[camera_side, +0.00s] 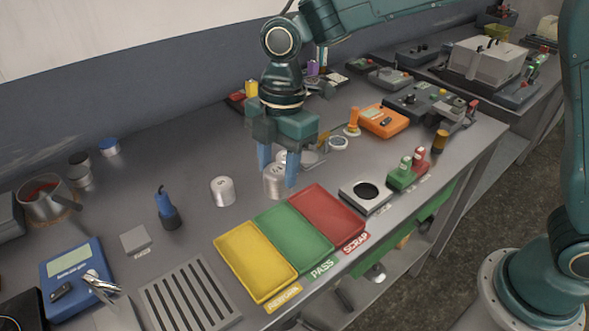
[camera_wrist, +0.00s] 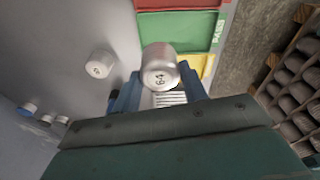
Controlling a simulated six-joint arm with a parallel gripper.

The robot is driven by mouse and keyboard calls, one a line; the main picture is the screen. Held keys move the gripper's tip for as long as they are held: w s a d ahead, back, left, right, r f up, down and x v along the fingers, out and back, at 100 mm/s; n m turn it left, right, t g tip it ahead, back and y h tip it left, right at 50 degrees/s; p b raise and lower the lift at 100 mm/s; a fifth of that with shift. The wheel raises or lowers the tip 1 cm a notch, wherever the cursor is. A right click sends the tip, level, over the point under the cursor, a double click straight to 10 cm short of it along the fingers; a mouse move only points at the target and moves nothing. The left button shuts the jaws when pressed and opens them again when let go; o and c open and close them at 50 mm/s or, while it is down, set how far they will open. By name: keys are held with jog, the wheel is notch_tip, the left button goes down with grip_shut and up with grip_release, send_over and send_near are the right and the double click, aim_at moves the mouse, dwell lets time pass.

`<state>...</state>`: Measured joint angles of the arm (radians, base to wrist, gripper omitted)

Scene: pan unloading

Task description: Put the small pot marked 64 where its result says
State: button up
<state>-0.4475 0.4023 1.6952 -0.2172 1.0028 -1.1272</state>
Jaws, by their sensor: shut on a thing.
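The small pot marked 64 (camera_wrist: 160,68) is a silvery cylinder with its number facing the wrist camera. It is between the blue fingers of my gripper (camera_side: 278,172), which is shut on it. In the side view the pot (camera_side: 273,186) is behind the trays' far edge; whether it touches the bench is unclear. Three trays lie side by side: yellow REWORK (camera_side: 254,264), green PASS (camera_side: 293,240) and red SCRAP (camera_side: 328,212). In the wrist view the green tray (camera_wrist: 176,33) is beyond the pot. I cannot read a result on any display.
A second silvery pot (camera_side: 222,191) stands left of my gripper. A metal block with a round hole (camera_side: 350,199) and a red-and-green button box (camera_side: 401,178) are right of the trays. An orange meter (camera_side: 380,121), a blue scale (camera_side: 62,285) and a slotted rack (camera_side: 183,296) lie around.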

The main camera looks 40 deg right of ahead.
aim_at(283, 166)
notch_tip(283, 166, down, 5)
dwell(0.3)
jog(key=shift+f, duration=2.15)
jog(key=shift+f, duration=0.15)
jog(key=o, duration=1.1)
jog(key=r, duration=0.4)
jog(key=d+r, duration=0.1)
jog(key=r, duration=0.7)
jog(key=shift+w+d, duration=0.2)
jog(key=shift+r, duration=0.15)
